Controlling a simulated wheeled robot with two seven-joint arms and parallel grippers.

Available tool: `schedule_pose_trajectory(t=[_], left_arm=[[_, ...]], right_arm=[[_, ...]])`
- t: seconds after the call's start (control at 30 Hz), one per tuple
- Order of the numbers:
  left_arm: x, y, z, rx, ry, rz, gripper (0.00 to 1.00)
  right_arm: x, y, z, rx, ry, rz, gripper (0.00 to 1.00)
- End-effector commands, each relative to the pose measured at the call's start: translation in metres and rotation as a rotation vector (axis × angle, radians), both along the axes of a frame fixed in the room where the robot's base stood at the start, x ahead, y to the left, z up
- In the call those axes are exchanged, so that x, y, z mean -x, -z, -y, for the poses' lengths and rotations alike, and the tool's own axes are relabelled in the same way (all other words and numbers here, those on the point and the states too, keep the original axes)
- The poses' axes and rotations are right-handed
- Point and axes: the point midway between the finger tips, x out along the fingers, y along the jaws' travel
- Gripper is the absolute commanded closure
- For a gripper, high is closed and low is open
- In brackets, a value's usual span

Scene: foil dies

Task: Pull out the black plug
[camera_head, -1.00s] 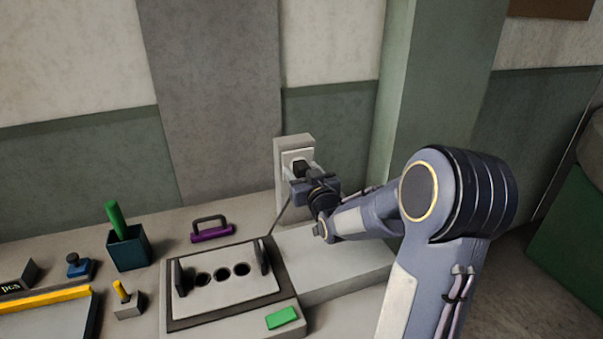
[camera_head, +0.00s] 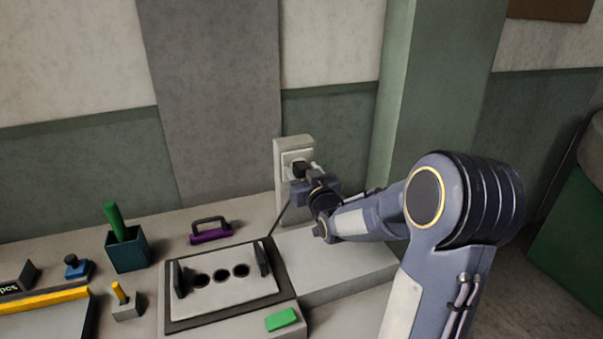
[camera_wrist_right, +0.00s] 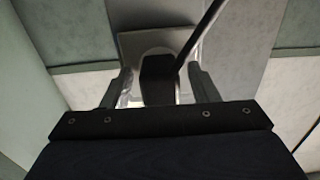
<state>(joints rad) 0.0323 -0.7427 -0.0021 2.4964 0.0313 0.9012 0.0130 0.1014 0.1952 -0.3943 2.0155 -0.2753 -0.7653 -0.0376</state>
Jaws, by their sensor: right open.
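The black plug (camera_head: 299,169) sits in the pale wall socket (camera_head: 291,155) on an upright light post behind the bench. My right gripper (camera_head: 306,176) is right in front of the socket and partly hides the plug. In the right wrist view the plug (camera_wrist_right: 158,78) is between the two fingers of my right gripper (camera_wrist_right: 159,88), with a visible gap on each side. The fingers are open. A dark cable (camera_wrist_right: 200,38) runs from the plug. My left gripper is not in view.
A device with round dark holes (camera_head: 225,302) stands left of the arm, with a green block (camera_head: 281,319) on it.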

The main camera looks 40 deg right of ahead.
Motion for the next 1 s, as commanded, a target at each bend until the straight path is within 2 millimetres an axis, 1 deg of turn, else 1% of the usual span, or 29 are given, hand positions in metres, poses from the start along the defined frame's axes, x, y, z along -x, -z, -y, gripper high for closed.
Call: schedule_pose_trajectory(t=[0.47,0.83,1.0], left_arm=[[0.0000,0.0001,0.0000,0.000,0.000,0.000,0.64],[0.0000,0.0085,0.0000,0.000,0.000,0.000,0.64],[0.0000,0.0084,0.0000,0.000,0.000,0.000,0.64]], right_arm=[[-0.0001,-0.0002,-0.0002,0.000,0.000,0.000,0.45],[0.0000,0.0008,-0.0003,-0.001,0.000,0.001,0.45],[0.0000,-0.0005,-0.0003,-0.001,-0.001,0.000,0.45]])
